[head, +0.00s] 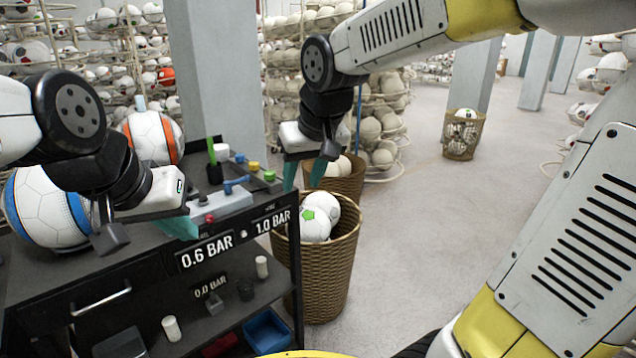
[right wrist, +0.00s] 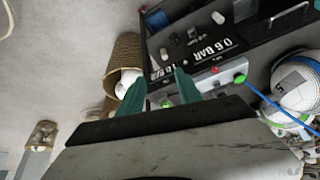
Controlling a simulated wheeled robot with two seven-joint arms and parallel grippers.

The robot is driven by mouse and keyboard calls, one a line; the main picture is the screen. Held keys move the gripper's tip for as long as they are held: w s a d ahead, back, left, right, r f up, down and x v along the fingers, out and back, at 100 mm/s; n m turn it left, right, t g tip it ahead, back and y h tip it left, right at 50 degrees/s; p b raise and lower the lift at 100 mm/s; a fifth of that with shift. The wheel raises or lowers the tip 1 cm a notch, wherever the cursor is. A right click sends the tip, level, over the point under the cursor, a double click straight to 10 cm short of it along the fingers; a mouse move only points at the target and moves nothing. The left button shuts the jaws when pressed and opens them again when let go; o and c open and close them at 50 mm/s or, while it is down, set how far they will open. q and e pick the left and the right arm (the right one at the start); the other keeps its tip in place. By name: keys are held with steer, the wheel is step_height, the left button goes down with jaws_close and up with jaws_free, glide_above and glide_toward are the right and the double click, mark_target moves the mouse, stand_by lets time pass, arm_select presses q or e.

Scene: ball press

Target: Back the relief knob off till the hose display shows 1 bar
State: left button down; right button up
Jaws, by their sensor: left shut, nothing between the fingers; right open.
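A pale manifold block (head: 222,203) sits on the dark bench's right end. It carries a red knob (head: 209,218) and a blue lever (head: 236,184); a green knob (head: 269,175) and a yellow knob (head: 253,166) are beside it. I cannot tell which is the relief knob. The front displays read 0.6 BAR (head: 206,250) and 1.0 BAR (head: 272,222); their small labels are not clearly legible. My left gripper (head: 182,228) is shut and empty at the bench's front edge, left of the block. My right gripper (head: 290,174) is open and empty beside the bench's right end; its fingers also show in the right wrist view (right wrist: 160,80).
An orange-striped ball (head: 152,135) and a blue-striped ball (head: 45,210) rest on the bench. A wicker basket of balls (head: 325,265) stands close to the bench's right side. A lower display reads 0.0 BAR (head: 210,288). Open floor lies to the right.

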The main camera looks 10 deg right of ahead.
steer(key=shift+m, duration=0.5)
steer(key=s+d, duration=0.4)
steer(key=shift+r, duration=0.15)
steer(key=s+d+f+m+t, duration=0.1)
steer(key=s+d, duration=0.4)
steer(key=s, duration=0.3)
steer(key=shift+s+f+m, duration=0.2)
steer(key=shift+s+m, duration=0.05)
steer(key=shift+m, duration=0.15)
steer(key=shift+a, duration=0.15)
stand_by(1.4)
